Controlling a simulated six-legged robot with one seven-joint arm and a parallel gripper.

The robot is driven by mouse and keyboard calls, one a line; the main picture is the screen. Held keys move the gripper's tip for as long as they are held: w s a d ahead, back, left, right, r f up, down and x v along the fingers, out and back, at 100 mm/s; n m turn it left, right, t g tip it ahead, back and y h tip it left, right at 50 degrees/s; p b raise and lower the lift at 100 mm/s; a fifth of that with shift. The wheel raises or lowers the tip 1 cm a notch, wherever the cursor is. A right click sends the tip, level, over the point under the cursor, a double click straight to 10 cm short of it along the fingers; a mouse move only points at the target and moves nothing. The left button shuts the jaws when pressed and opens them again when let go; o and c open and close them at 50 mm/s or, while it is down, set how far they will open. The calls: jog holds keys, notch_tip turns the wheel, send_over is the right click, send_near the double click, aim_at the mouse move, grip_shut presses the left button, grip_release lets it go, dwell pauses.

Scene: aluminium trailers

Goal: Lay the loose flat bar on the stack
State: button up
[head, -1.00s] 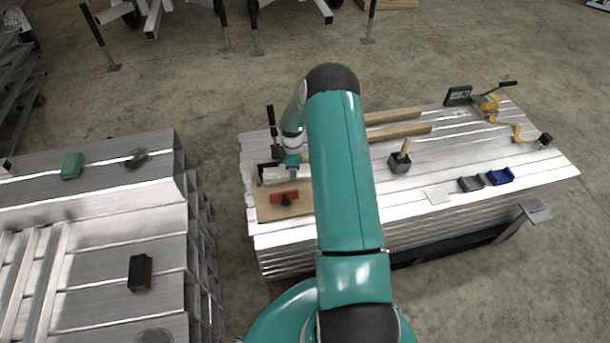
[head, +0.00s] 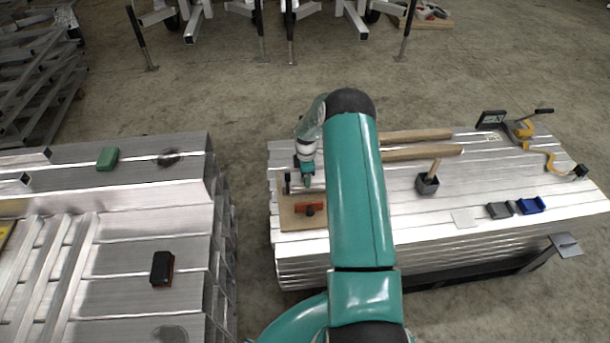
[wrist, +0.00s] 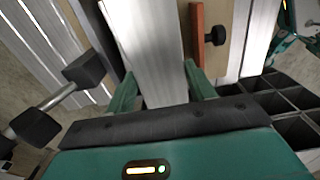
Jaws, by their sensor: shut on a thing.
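My gripper (wrist: 155,88) is shut on a flat silver bar (wrist: 150,45), which runs away from between its green fingers in the wrist view. In the head view my gripper (head: 307,182) is over the left end of the right-hand aluminium stack (head: 400,225), above a tan board (head: 288,220). I cannot make out the bar in the head view, nor whether it touches the board. An orange piece with a black knob (head: 310,208) lies on the board; it also shows right of the bar in the wrist view (wrist: 197,30).
A black-padded clamp (wrist: 85,68) is close left of the bar. The left-hand aluminium stack (head: 180,235) carries a green block (head: 107,158), a dark brush (head: 162,268) and several narrow strips.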

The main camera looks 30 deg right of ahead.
jog(key=shift+w+d+f, duration=0.3)
jog(key=shift+w+f, duration=0.3)
jog(key=shift+f, duration=0.15)
jog(key=shift+w+d+f, duration=0.25)
jog(key=shift+w+f, duration=0.35)
jog(key=shift+f, duration=1.45)
jog(key=o, duration=1.5)
jog(key=shift+c, duration=0.2)
jog(key=shift+f, duration=0.1)
notch_tip(320, 180, up, 14)
jog(key=shift+f, duration=0.1)
